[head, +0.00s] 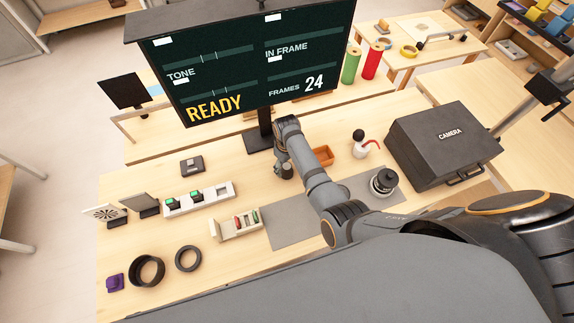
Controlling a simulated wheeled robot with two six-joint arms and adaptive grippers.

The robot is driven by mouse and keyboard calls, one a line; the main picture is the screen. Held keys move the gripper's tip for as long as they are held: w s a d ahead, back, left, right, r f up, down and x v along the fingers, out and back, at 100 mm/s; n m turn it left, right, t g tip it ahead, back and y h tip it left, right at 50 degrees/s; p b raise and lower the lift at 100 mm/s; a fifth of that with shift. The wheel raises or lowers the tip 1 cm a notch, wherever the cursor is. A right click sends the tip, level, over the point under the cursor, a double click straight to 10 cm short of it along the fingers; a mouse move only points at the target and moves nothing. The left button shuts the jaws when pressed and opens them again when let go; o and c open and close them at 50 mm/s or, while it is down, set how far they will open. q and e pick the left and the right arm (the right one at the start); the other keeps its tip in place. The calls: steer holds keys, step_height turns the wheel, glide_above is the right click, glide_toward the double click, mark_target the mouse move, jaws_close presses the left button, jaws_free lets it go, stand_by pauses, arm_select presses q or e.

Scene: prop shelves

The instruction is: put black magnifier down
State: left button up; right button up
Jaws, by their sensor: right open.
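My right gripper (284,173) points down over the table (225,260), just in front of the dark screen's stand. It is open, but its fingers are small and dark here. I cannot make out a separate magnifier between or under them. A black round piece with a pale band (384,182) stands upright on the right end of the grey mat (290,222); I cannot tell whether it is the magnifier. My left gripper is not in view.
The screen (240,60) stands close behind my right gripper. Black rings (188,258) lie front left. Bare wood lies left of the gripper.

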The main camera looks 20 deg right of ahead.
mark_target(287, 166)
step_height(287, 166, up, 5)
steer(key=p, duration=0.3)
steer(key=shift+r+p, duration=0.1)
steer(key=shift+p, duration=0.3)
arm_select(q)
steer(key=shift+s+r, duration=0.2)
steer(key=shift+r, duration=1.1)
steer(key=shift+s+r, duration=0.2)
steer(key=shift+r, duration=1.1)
arm_select(e)
steer(key=shift+r, duration=2.6)
